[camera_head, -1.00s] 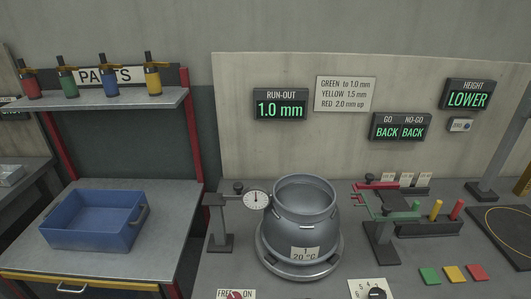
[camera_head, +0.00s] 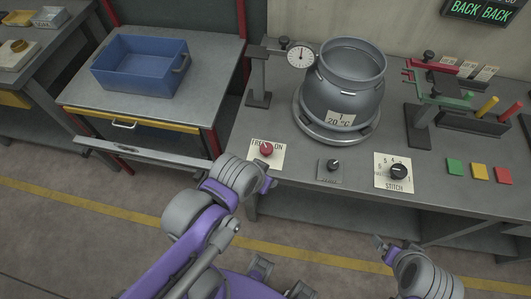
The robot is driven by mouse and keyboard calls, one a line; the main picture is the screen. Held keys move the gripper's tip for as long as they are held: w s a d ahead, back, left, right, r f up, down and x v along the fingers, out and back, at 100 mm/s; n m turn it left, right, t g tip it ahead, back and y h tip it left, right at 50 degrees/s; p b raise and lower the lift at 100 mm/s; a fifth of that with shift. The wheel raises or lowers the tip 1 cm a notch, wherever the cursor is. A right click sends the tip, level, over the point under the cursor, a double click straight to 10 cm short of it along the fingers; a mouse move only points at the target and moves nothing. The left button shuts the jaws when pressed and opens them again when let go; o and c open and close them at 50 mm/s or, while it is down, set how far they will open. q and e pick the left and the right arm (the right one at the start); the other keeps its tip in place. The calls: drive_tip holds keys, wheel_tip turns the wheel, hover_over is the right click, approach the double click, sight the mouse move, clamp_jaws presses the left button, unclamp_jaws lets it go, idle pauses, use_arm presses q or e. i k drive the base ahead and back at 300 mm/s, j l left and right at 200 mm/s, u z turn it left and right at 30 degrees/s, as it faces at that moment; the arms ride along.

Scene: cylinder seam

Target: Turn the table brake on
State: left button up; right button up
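The table brake is a red knob (camera_head: 266,149) on a white plate (camera_head: 256,160) marked FREE at left and ON at right, at the table's front left. Its pointer is too small to read surely. My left gripper (camera_head: 268,184) is just in front of and below the plate, apart from the knob. Its fingers are small and partly hidden by the wrist, so its opening is unclear. My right gripper (camera_head: 384,246) is low in front of the table, below the STITCH dial, away from the knob. Its opening is also unclear.
A grey vessel (camera_head: 342,90) stands on a round turntable (camera_head: 310,129), with a dial gauge (camera_head: 300,56) beside it. A small black knob (camera_head: 334,165) and the STITCH dial (camera_head: 398,171) are right of the brake. A blue bin (camera_head: 140,68) is on the left bench.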

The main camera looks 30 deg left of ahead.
sight(267, 148)
drive_tip(key=k+j+u, duration=0.1)
drive_tip(key=j+u, duration=0.2)
drive_tip(key=j, duration=0.3)
drive_tip(key=k+j+u, duration=0.1)
drive_tip(key=j+u, duration=0.2)
drive_tip(key=j, duration=0.3)
